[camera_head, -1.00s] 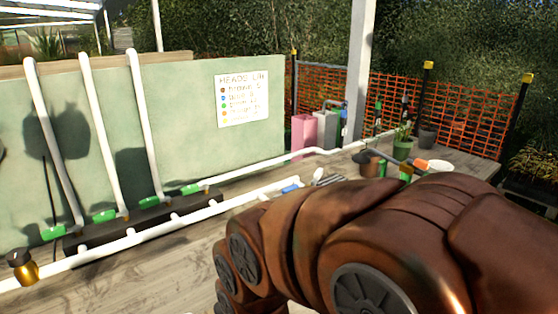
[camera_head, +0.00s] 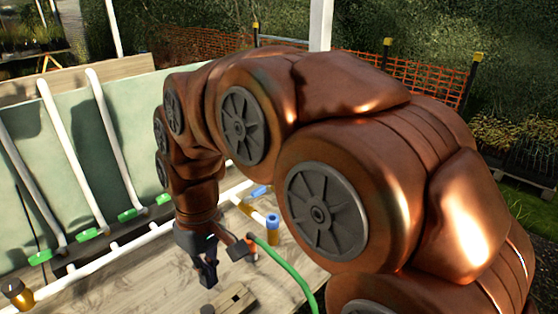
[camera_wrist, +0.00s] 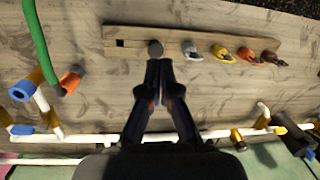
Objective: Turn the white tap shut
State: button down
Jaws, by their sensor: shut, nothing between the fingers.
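My gripper (camera_wrist: 158,72) points down over the wooden bench, fingers shut and empty. In the wrist view a white piece (camera_wrist: 190,49), which looks like the white tap, sits on a wooden strip, ahead and right of my fingertips and apart from them. Which way its handle is turned is too small to tell. A dark grey round piece (camera_wrist: 155,48) lies just beyond my fingertips. In the head view my gripper (camera_head: 208,280) is above the bench near the strip (camera_head: 238,299); the white piece is not visible there.
Yellow (camera_wrist: 220,53), orange (camera_wrist: 250,56) and brown (camera_wrist: 272,58) pieces line the strip to the right. A green hose (camera_wrist: 40,45) and a blue-ended fitting (camera_wrist: 22,91) are at left. White pipe (camera_wrist: 85,139) runs along the bench behind my gripper.

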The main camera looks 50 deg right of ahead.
jog(key=w+d+r+n+t+y, duration=0.1)
jog(key=w+d+r, duration=0.2)
jog(key=w+d, duration=0.7)
jog(key=w+d+r+n+t+y, duration=0.1)
jog(key=w+d+r+t, duration=0.1)
jog(key=w+d, duration=0.8)
jog(key=w+d+f+n+t+h, duration=0.1)
jog(key=w+d+f, duration=0.15)
jog(key=d, duration=0.95)
jog(key=w+d+f+n+t, duration=0.15)
jog(key=w+d, duration=0.25)
jog(key=d, duration=0.8)
notch_tip(320, 180, down, 10)
jog(key=p, duration=0.3)
jog(key=shift+s+g, duration=0.45)
jog(key=shift+d+m, duration=0.2)
jog(key=shift+m, duration=0.05)
